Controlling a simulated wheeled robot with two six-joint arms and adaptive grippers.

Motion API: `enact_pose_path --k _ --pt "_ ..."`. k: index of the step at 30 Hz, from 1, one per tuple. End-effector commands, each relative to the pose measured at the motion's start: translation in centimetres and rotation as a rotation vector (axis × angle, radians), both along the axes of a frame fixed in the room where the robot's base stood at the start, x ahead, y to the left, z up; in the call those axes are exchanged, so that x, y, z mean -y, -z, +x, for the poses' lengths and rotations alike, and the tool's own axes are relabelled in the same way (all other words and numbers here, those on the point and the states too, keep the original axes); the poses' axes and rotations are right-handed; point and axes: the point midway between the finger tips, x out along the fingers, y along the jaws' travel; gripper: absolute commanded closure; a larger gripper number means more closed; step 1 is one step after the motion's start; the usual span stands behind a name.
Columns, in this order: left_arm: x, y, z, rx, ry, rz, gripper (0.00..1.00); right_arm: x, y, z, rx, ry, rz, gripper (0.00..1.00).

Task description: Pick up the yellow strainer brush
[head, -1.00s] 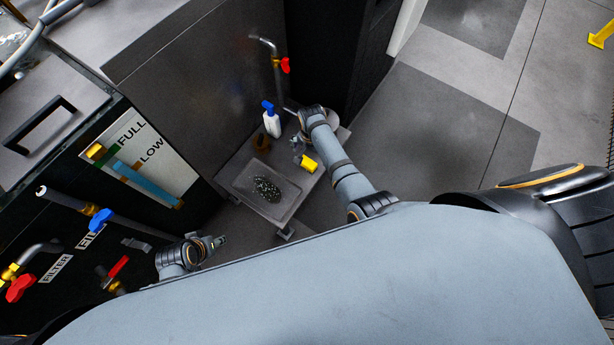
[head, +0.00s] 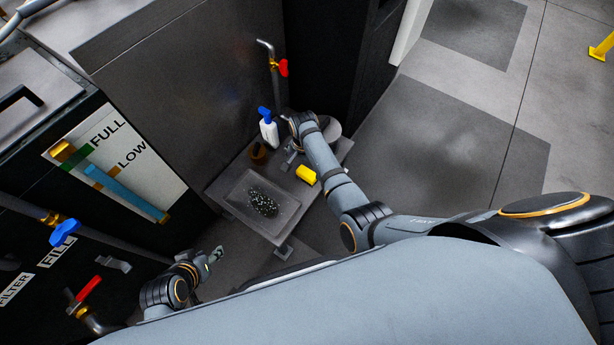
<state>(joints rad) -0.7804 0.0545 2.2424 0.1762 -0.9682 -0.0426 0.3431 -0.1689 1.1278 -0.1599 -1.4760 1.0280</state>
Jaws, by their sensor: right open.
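The yellow strainer brush (head: 306,174) shows as a short yellow block or cylinder on the small grey bench, right of the shallow tray (head: 229,197). My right gripper (head: 290,160) is open, just left of and above the yellow piece in the picture, over the bench. The gripper is small and partly hidden by its wrist; I cannot tell whether it touches the brush. My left gripper (head: 218,254) is low at the left, below the tray in the picture and apart from the brush. Its fingers are too small to read.
The tray holds a dark speckled heap (head: 263,202). A white bottle with a blue top (head: 269,130) and a brown cup (head: 258,153) stand behind the tray. A pipe with a red valve handle (head: 283,67) rises behind. Valves and a gauge panel line the left.

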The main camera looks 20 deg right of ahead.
Motion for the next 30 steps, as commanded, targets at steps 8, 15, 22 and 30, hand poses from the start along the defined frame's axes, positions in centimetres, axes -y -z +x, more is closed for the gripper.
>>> enact_pose_path --k 8,15,22,30 --pt "-0.5 -3.5 5.6 0.245 -0.02 0.013 0.6 0.1 1.4 -0.3 -0.001 0.0 -0.001 0.0" --pt "-0.9 -7.9 10.0 0.476 -0.037 0.021 0.6 0.2 2.3 -0.5 -0.001 0.0 -0.001 0.0" --pt "-1.2 -12.8 13.2 0.7 -0.05 0.027 0.6 0.3 3.2 -0.7 -0.001 0.0 0.0 0.0" --pt "-1.5 -19.3 15.7 0.966 -0.063 0.031 0.6 0.3 4.4 -0.7 -0.001 0.0 0.0 0.0"
